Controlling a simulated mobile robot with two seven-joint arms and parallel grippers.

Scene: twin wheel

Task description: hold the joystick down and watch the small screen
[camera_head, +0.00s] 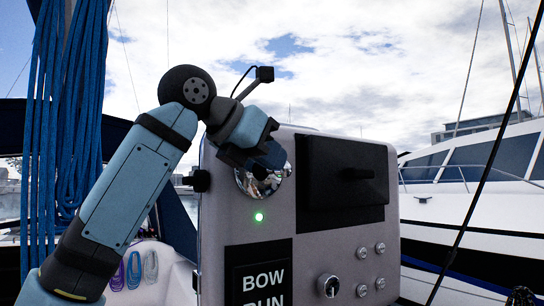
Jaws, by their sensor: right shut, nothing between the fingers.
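A grey control box stands in front of me. A small dark screen (262,279) at its lower left reads "BOW" and "RUN" in white; its lower edge is cut off by the frame. The joystick's stick is not clearly visible; the gripper covers that spot.
A green light (259,217) glows between mount and screen. A black panel (318,205) with a raised dark part, a round knob (328,286) and several small buttons (362,253) are to the right. Blue ropes (62,130) hang at left; a white boat (470,210) lies at right.

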